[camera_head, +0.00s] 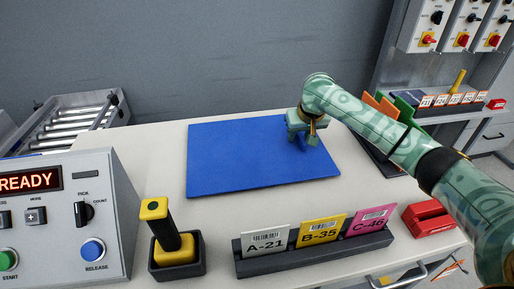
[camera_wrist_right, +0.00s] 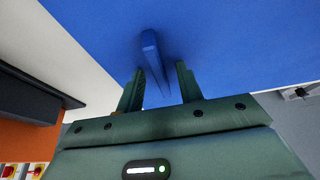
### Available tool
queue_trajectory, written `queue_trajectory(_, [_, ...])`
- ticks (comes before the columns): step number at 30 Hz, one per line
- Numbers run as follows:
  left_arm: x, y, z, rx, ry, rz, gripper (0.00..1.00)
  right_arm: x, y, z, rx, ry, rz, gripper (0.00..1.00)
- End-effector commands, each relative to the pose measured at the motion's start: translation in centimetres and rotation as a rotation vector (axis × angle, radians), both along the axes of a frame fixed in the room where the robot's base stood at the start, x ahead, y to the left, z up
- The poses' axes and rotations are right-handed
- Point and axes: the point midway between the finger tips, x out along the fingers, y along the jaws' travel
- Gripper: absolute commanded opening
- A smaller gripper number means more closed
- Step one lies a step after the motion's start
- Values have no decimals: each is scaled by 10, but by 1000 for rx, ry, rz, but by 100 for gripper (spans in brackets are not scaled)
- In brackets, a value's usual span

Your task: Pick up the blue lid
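The blue lid (camera_head: 240,155) is a flat rectangular panel lying on the pale tabletop, and it fills much of the right wrist view (camera_wrist_right: 235,45). A narrow blue bar-like handle (camera_wrist_right: 150,52) stands up from it. My right gripper (camera_head: 307,140) is over the right part of the lid, pointing down at it. In the right wrist view its two fingers (camera_wrist_right: 161,78) are apart, with the handle between them, closer to the left finger. A clear gap shows to the right finger. My left gripper is not in view.
A control box (camera_head: 65,215) with a READY display stands at the left. In front are a yellow-topped lever (camera_head: 155,210), a rack of label cards (camera_head: 320,250) and a red object (camera_head: 430,218). A roller conveyor (camera_head: 75,120) lies behind left. Bare tabletop (camera_head: 160,145) surrounds the lid's left side.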

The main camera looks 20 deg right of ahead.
Motion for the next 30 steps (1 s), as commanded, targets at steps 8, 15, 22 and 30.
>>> queue_trajectory(8, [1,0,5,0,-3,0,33,0,0,-1,-1,0,1,36])
queue_trajectory(15, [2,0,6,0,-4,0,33,0,0,-3,-1,1,2,14])
queue_trajectory(22, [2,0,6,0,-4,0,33,0,0,-2,1,-1,0,0])
queue_trajectory(30, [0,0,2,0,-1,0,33,0,0,-3,-1,1,0,0])
